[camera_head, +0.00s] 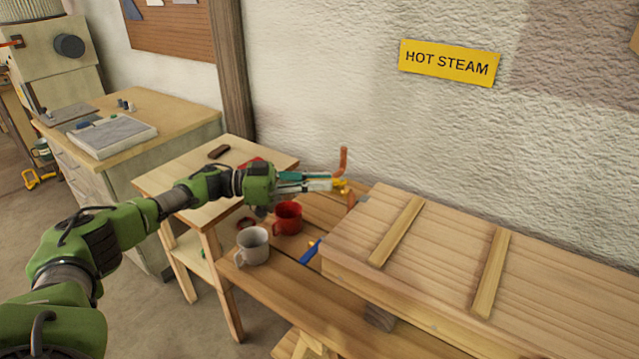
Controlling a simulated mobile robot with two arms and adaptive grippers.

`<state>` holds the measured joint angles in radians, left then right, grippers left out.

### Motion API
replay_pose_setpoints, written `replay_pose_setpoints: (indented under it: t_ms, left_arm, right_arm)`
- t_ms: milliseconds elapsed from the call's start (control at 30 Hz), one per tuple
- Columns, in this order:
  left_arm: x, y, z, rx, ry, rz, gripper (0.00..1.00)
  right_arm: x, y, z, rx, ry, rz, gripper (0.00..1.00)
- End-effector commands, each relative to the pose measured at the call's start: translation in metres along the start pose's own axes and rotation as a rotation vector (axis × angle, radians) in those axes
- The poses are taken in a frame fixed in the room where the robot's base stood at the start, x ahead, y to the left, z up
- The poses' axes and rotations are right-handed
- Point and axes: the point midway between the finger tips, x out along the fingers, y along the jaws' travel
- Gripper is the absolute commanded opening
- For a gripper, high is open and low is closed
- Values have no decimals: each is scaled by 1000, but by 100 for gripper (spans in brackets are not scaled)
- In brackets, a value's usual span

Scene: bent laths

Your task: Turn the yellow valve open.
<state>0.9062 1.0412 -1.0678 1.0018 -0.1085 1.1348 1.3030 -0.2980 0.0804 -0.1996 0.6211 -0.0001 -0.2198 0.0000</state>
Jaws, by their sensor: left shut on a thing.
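The yellow valve (344,189) shows as a small yellow part beside an upright copper pipe (343,160), at the back of the wooden bench near the wall. My left gripper (330,183) reaches in from the left and is shut on the yellow valve at its fingertips. The fingers hide part of the valve, so I cannot tell how far it is turned. My right gripper is not in view.
A red mug (288,219) and a grey mug (252,246) stand on the bench (300,290) below my left gripper. A long wooden box (460,250) fills the right side. A yellow "HOT STEAM" sign (450,63) hangs on the wall.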

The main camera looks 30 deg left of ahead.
Motion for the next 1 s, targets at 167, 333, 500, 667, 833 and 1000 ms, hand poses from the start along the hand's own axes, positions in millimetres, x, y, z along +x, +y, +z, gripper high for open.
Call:
replay_pose_setpoints:
  t_ms: [167,333,500,667,833,1000]
  left_arm:
    - [0,-1,0,1,1,-3,29]
    - [0,0,0,1,0,-2,29]
    - [-1,0,0,1,0,-2,29]
    - [-15,-1,1,0,-1,-4,29]
    - [-50,-1,1,0,-3,-6,29]
    - [-85,-2,1,0,-2,-6,29]
  right_arm:
    - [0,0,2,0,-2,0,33]
    - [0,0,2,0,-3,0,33]
    - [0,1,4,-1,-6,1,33]
    - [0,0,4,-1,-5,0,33]
    - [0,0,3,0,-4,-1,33]
    - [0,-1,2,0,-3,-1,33]
